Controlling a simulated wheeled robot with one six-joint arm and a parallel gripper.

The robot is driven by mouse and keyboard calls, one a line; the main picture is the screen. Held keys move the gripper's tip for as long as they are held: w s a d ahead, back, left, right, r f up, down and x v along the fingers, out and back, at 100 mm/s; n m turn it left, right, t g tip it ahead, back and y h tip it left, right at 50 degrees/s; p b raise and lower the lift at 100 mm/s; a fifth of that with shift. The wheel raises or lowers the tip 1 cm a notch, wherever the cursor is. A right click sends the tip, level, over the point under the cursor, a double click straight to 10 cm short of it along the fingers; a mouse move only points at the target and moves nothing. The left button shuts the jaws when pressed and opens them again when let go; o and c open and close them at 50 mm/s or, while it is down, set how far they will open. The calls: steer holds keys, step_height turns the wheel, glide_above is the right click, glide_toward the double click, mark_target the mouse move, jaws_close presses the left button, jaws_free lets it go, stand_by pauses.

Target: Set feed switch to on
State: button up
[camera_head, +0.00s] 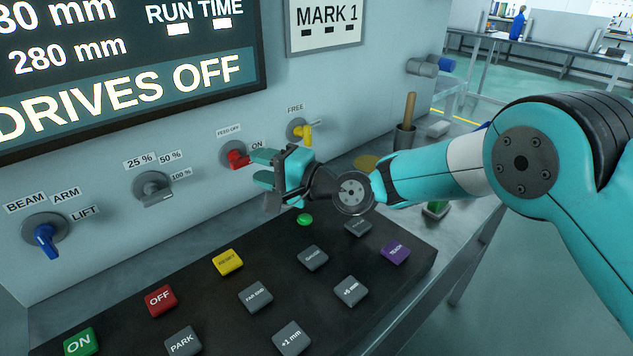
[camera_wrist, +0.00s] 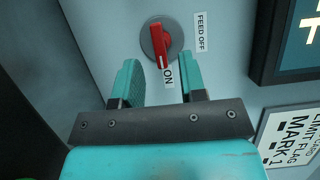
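The feed switch is a red knob (camera_head: 237,158) on a round grey base on the wall panel, with a FEED OFF label above it and an ON label (camera_head: 257,146) to its right. In the wrist view the red knob (camera_wrist: 160,40) has its white-marked end towards the ON label (camera_wrist: 168,76). My gripper (camera_head: 259,169) is just right of the knob in the head view. In the wrist view my gripper (camera_wrist: 162,76) is open, with empty space between its fingers. The knob shows beyond the fingertips, and I see no contact.
A yellow knob (camera_head: 306,131) marked FREE is up and right of my gripper. A grey percentage knob (camera_head: 153,187) and a blue knob (camera_head: 46,237) are to the left. A dark console (camera_head: 215,322) with several buttons lies below. A screen (camera_head: 130,70) reads DRIVES OFF.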

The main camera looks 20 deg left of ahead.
steer(key=d, duration=0.4)
steer(key=d+b, duration=0.1)
steer(key=d, duration=0.3)
steer(key=s+d, duration=0.1)
steer(key=d, duration=0.4)
steer(key=shift+s, duration=0.1)
steer(key=s+d+r+n+g+h, duration=0.1)
steer(key=s+d+r+n+h, duration=0.15)
steer(key=s+d+h, duration=0.55)
steer(key=s+d+r+n+h, duration=0.1)
steer(key=s+d+n, duration=0.35)
steer(key=d, duration=0.75)
steer(key=s+d+r+n+g+h, duration=0.1)
steer(key=s+d+h, duration=0.4)
steer(key=s+d, duration=0.4)
step_height(320, 180, up, 13)
steer(key=w+p, duration=0.1)
steer(key=p, duration=1.1)
steer(key=shift+w+d, duration=0.15)
steer(key=shift+d, duration=0.25)
